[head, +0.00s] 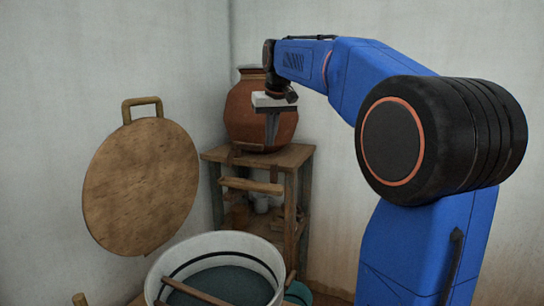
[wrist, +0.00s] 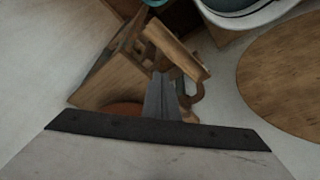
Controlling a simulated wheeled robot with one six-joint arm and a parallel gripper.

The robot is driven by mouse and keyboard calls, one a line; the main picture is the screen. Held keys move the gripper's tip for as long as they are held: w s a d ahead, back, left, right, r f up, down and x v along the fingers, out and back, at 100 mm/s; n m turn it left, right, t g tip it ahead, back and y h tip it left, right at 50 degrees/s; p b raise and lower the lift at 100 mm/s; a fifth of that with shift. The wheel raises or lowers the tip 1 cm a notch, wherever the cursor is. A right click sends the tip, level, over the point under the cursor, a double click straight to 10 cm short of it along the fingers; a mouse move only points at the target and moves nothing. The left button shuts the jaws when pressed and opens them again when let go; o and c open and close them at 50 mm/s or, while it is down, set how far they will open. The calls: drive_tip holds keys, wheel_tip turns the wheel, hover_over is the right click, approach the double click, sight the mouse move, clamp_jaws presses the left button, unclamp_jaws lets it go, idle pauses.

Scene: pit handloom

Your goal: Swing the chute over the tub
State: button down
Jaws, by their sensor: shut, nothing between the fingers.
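The chute (head: 250,186) is a short wooden piece at the front of the wooden stand, below the clay pot. In the wrist view the chute (wrist: 176,48) lies just beyond my fingertips, with a curved brown piece beside it. The tub (head: 277,262) is a white round vessel with a dark band and dark liquid, in front of the stand. Its rim also shows at the top right of the wrist view (wrist: 262,18). My gripper (head: 271,142) is shut and empty, pointing down in front of the pot, above the chute. Whether it touches anything is unclear.
A clay pot (head: 243,108) stands on the wooden stand (head: 296,156), with small vessels on its lower shelf. A round wooden board with a handle (head: 140,190) is at the left wall. A stick (head: 195,291) lies across the tub. A teal vessel (head: 299,293) is beside it.

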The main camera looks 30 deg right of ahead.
drive_tip(key=w+d+r, duration=0.2)
drive_tip(key=w+d, duration=0.1)
drive_tip(key=w, duration=0.3)
drive_tip(key=shift+d, duration=0.4)
drive_tip(key=shift+w, duration=0.1)
drive_tip(key=x, duration=1)
drive_tip(key=shift+s+f, duration=0.15)
drive_tip(key=shift+s, duration=0.2)
drive_tip(key=shift+s+a+f, duration=0.15)
drive_tip(key=shift+s, duration=0.7)
drive_tip(key=shift+s+a+f, duration=0.15)
drive_tip(key=shift+s, duration=0.75)
drive_tip(key=shift+s+a+m, duration=0.1)
drive_tip(key=shift+m, duration=0.2)
